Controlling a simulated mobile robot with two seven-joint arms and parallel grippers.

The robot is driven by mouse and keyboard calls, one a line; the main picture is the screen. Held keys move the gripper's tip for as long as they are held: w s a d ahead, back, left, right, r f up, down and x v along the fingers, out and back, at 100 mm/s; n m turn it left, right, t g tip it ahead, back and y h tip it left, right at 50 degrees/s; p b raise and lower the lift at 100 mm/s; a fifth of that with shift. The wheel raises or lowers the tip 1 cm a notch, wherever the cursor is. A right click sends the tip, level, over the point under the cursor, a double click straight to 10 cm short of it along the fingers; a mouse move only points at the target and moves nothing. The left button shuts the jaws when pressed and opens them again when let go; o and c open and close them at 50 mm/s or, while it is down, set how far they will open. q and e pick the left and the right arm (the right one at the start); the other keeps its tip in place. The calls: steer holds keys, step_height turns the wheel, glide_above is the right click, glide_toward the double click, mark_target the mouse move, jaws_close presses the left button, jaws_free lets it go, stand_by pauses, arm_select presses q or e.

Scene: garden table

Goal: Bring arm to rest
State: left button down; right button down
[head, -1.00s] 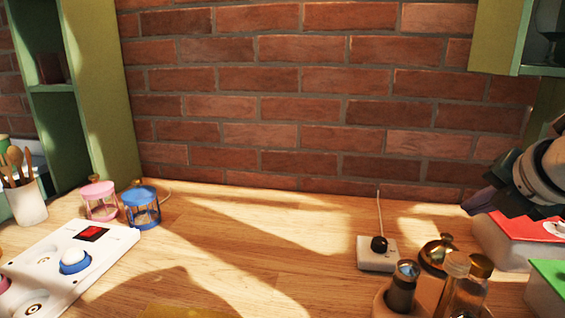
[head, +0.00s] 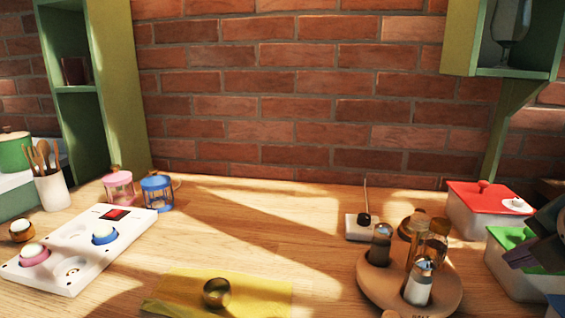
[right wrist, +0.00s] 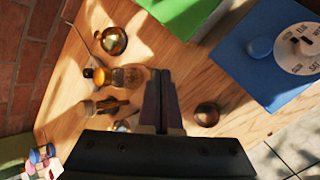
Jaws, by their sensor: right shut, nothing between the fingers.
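My right gripper (head: 535,243) is at the right edge of the head view, dark and partly cut off by the frame. It covers part of the green-lidded box (head: 516,240). In the right wrist view the gripper (right wrist: 160,78) has its two dark fingers together, with nothing between them. The wooden tabletop lies beneath it. My left gripper is in neither view.
A round wooden caddy (head: 374,288) with several bottles stands left of the gripper. A red-lidded box (head: 485,197) is behind. A blue-lidded box (right wrist: 262,58) shows in the right wrist view. The table's middle is clear, behind a yellow cloth (head: 180,292) with a brass ball (head: 216,292).

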steer(key=s+r+m+g+h, duration=0.1)
steer(key=s+m+g+h, duration=0.2)
steer(key=s+m, duration=1.45)
steer(key=s+a+f+m+g+y, duration=0.1)
steer(key=s+a+f+y, duration=0.2)
steer(key=a, duration=0.5)
steer(key=s+a+f+m+y, duration=0.1)
steer(key=s+a+f+y, duration=0.2)
steer(key=a, duration=0.6)
step_height(320, 180, up, 49)
steer(key=s+p, duration=0.1)
steer(key=p, duration=4.7)
steer(key=shift+d+r, duration=0.2)
